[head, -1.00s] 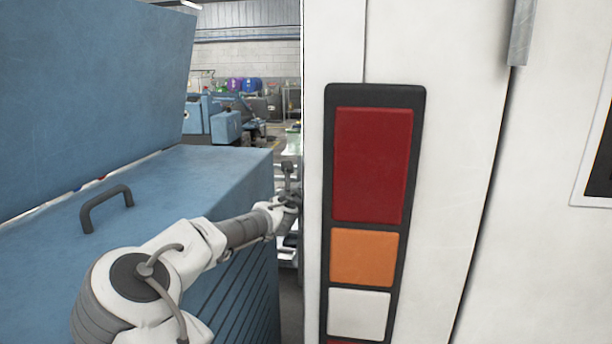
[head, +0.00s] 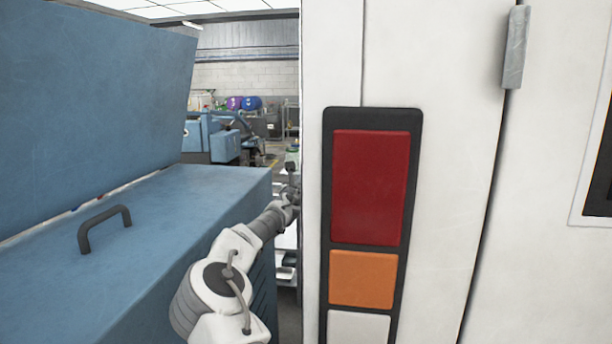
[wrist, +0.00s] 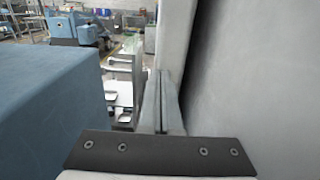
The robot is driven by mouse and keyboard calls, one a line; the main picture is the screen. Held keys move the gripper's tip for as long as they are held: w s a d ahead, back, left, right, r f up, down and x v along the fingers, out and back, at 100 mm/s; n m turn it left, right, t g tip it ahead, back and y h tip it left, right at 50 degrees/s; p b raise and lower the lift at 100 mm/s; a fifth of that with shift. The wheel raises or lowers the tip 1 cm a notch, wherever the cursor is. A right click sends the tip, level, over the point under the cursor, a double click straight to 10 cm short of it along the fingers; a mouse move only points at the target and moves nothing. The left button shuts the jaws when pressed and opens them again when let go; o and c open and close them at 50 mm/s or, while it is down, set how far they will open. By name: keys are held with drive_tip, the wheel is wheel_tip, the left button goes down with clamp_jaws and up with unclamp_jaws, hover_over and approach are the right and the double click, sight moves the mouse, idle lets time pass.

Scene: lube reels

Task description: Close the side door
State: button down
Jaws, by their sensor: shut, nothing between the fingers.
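A white vehicle (head: 440,190) with a tail light (head: 369,185) fills the right half of the head view. My gripper (head: 294,185) reaches along its left side and is partly hidden behind the vehicle's edge. In the wrist view, the two fingers of my gripper (wrist: 161,75) are together and empty. A pale upright panel (wrist: 178,35) stands just ahead and right of the fingertips; it may be the side door. A dark gap separates it from the larger grey surface (wrist: 270,90) on the right. I cannot tell whether the fingers touch the panel.
A blue chest (head: 170,195) with a raised lid (head: 95,85) and a handle (head: 104,228) stands close on the left, leaving a narrow passage beside the vehicle. The chest also shows in the wrist view (wrist: 50,120). Metal shelving (wrist: 122,85) and blue machinery (head: 212,140) stand farther back.

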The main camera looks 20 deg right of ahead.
drive_tip(key=shift+p+x, duration=0.4)
drive_tip(key=shift+x, duration=2.35)
